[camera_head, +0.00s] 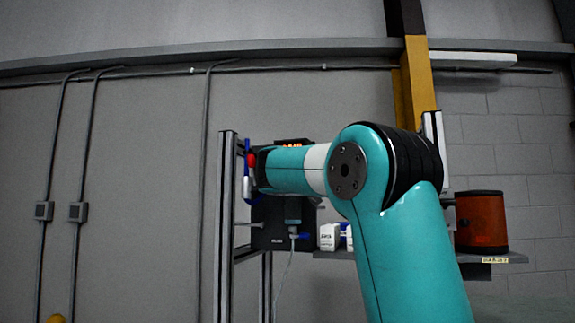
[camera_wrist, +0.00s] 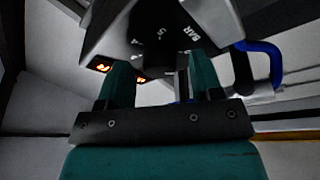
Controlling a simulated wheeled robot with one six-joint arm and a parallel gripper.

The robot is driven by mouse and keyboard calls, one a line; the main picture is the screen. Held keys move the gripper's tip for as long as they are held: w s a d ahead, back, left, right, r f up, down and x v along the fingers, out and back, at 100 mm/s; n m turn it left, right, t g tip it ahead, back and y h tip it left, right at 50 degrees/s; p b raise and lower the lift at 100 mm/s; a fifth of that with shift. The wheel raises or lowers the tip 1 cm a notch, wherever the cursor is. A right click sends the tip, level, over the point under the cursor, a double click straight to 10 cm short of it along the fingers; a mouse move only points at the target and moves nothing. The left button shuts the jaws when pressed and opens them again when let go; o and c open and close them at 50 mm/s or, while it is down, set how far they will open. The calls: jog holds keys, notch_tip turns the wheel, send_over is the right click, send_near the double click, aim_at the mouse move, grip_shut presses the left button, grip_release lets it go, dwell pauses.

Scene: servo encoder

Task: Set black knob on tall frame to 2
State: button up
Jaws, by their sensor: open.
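The tall frame (camera_head: 226,230) stands left of centre in the head view, its metal posts upright. A dark panel shows close up in the wrist view (camera_wrist: 150,25), with white printed marks that include "BAR" and numerals. The black knob cannot be made out clearly; a dark shape lies between the fingers, and its pointer setting cannot be read. My gripper (camera_wrist: 160,78) is open, its two teal fingers apart on either side of that dark shape. I cannot tell whether they touch it. In the head view my arm hides the gripper and the knob area.
Orange digits glow on a display (camera_head: 291,143), partly hidden by my arm. A red part (camera_head: 252,160) and a blue hook-like part (camera_wrist: 262,52) are close to the gripper. A black box (camera_head: 270,232) hangs below. White boxes (camera_head: 329,237) and an orange-brown drum (camera_head: 481,222) are on a shelf.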

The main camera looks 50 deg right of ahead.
jog(key=shift+c, duration=0.4)
jog(key=c, duration=0.8)
jog(key=shift+c, duration=0.2)
jog(key=shift+f+m+b, duration=0.15)
jog(key=shift+m+b, duration=0.15)
jog(key=shift+b, duration=0.3)
jog(key=shift+w+a+r+m+g+h+b, duration=0.3)
jog(key=shift+m+g, duration=1.3)
jog(key=shift+m, duration=2.85)
jog(key=shift+s+d+f+m+g+h+b, duration=0.2)
jog(key=shift+m+g+h, duration=0.95)
jog(key=shift+m, duration=3.35)
jog(key=shift+w+a+r+m+g+h+b, duration=0.1)
jog(key=shift+w+r+m+g+b, duration=0.25)
jog(key=shift+m+g, duration=2.9)
jog(key=m+t, duration=0.2)
jog(key=m, duration=0.1)
jog(key=shift+f, duration=0.25)
